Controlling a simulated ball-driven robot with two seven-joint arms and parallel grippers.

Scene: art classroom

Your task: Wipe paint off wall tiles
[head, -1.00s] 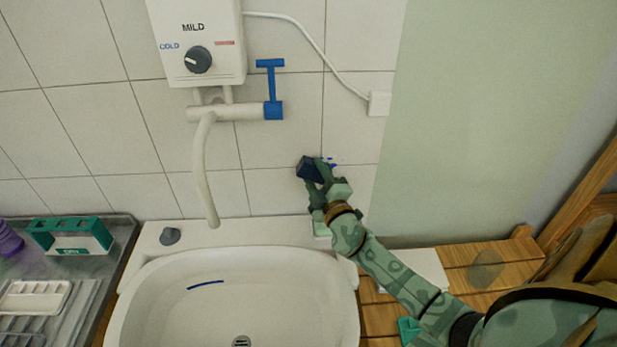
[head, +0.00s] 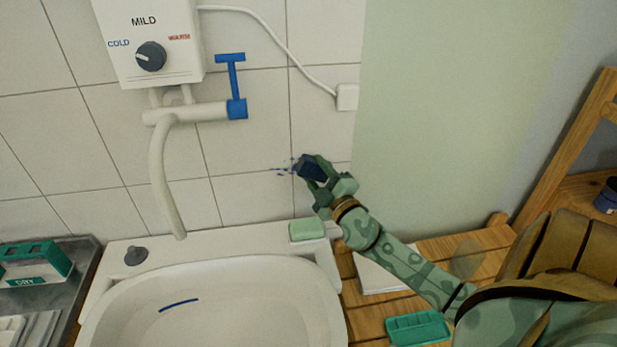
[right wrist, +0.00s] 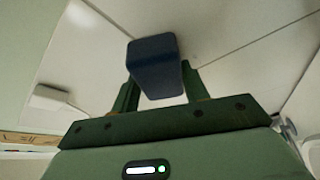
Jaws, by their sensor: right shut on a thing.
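White wall tiles (head: 245,150) stand behind the sink. Small dark blue paint specks (head: 282,168) show on them, just left of my right gripper. My right gripper (head: 319,177) is shut on a dark blue block (head: 311,168), perhaps a sponge, at the tiles near their right edge. In the right wrist view the block (right wrist: 157,66) sits between the two fingers, with tiles behind it. I cannot tell for sure whether it touches the wall. Any paint behind the block is hidden. My left gripper is not in view.
The white sink (head: 215,305) has a blue streak inside. Green soap (head: 308,230) lies on its rim. A water heater (head: 150,45), spout (head: 160,180) and blue lever (head: 232,75) are left. A teal dish (head: 418,327) rests on the wooden slats (head: 470,245).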

